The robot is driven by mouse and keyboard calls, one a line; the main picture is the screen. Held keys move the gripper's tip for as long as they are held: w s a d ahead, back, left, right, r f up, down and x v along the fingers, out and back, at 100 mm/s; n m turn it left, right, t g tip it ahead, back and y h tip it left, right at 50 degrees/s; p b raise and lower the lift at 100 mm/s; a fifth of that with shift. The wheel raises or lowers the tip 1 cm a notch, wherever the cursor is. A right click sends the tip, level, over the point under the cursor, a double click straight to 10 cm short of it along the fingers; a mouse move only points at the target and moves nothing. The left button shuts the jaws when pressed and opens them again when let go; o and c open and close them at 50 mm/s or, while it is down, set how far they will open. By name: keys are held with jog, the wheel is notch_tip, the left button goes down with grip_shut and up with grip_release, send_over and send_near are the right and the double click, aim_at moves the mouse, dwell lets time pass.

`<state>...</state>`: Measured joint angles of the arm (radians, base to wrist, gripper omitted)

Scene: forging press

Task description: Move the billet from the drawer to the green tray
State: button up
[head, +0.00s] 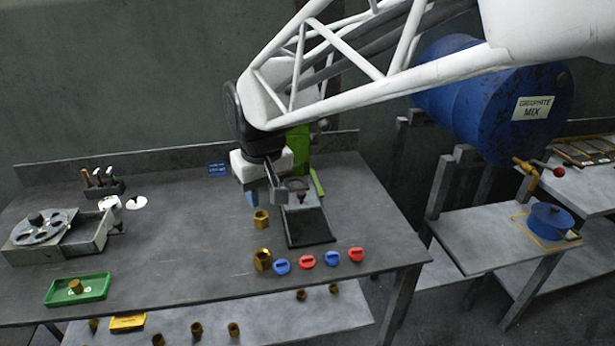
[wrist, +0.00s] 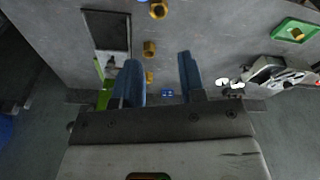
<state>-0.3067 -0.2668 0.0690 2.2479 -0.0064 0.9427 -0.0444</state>
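A brass billet (head: 76,286) stands in the green tray (head: 92,300) at the front left of the bench. The wrist view shows this tray (wrist: 282,32) and billet (wrist: 297,35) at top right. A grey box with a slotted disc (head: 45,228) on top sits behind the tray. A drawer-like part (head: 97,236) is on its right side; I cannot see a billet in it. My gripper (head: 265,198) is above the bench beside the green press, far right of the tray. In the wrist view its blue fingers (wrist: 157,62) are apart with nothing held.
Brass hex pieces (head: 261,219) (head: 263,260) stand near the press (head: 300,145) and its dark plate (head: 310,228). Blue and red discs (head: 306,262) line the front edge. Several brass pieces and a yellow tray (head: 127,323) are on the lower shelf. The bench's left-middle is clear.

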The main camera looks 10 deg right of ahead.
jog(key=s+d+f+m+t, duration=0.1)
jog(key=s+d+f+m, duration=0.2)
jog(key=s+d, duration=1.2)
jog(key=s+m, duration=0.1)
jog(key=s, duration=0.1)
jog(key=shift+s+d, duration=0.15)
jog(key=shift+s, duration=0.2)
jog(key=shift+f+h, duration=0.1)
jog(key=shift+h, duration=0.2)
